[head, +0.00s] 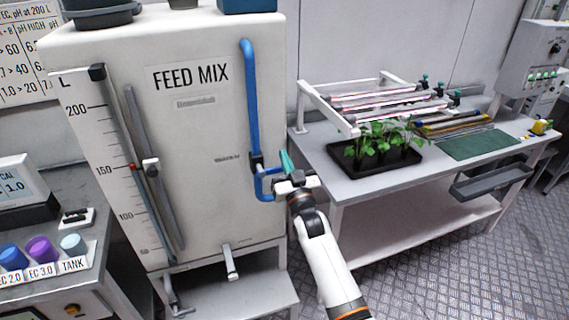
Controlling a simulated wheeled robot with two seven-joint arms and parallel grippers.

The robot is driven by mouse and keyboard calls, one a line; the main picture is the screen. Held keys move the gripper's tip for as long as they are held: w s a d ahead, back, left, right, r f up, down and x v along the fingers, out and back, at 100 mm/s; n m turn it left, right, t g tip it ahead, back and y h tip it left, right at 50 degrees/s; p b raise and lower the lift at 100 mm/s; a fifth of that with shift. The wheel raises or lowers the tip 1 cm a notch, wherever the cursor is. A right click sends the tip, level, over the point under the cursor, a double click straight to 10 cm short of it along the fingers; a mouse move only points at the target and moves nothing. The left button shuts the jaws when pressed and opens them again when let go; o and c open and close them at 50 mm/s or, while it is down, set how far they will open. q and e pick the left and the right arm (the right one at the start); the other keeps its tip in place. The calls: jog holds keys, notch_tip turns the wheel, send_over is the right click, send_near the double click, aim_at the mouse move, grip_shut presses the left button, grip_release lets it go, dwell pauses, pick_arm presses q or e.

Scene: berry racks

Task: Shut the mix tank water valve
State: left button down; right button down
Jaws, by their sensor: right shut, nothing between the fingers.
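The mix tank (190,125) is a large pale box marked FEED MIX, at the left of the head view. A blue water pipe (251,100) runs down its right side to a dark fitting, then bends in a short blue loop near the gripper. A teal lever (286,161), which looks like the valve handle, sticks up and leans left just above my right gripper (283,186). My right gripper is shut and empty at the loop, close to the lever's lower end. It partly hides the valve body, and I cannot tell whether it touches the lever. My left gripper is not in view.
A white bench (370,188) stands right of the tank, with a black tray (376,165) of seedlings and a white rack (325,107). A stand with colored caps (40,250) is at lower left. A lower outlet (231,262) projects from the tank's front.

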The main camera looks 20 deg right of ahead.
jog(key=r+b+v, duration=0.1)
jog(key=b+v, duration=0.2)
jog(key=v, duration=0.6)
jog(key=s+a+f+g, duration=0.1)
jog(key=s+f+g, duration=0.25)
jog(key=f, duration=0.95)
jog(key=s+f+n+g, duration=0.1)
jog(key=s+f+g, duration=0.3)
jog(key=f, duration=0.9)
jog(key=s+a+f+g, duration=0.1)
jog(key=s+f+g, duration=0.35)
jog(key=f, duration=0.75)
jog(key=s+d+f+n+g, duration=0.1)
jog(key=s+f+g, duration=0.1)
jog(key=s+f, duration=0.75)
jog(key=s+d+f+g, duration=0.1)
jog(key=s+f+g, duration=0.1)
jog(key=s+f, duration=0.75)
jog(key=s+d+f+g, duration=0.1)
jog(key=s+g, duration=0.1)
jog(key=s, duration=0.8)
jog(key=s+d+f+g, duration=0.1)
jog(key=s+f+g, duration=0.1)
jog(key=s, duration=0.9)
jog(key=shift+s+d+n+g, duration=0.3)
jog(key=shift+s+g, duration=0.05)
jog(key=shift+g, duration=0.05)
jog(key=shift+f, duration=0.15)
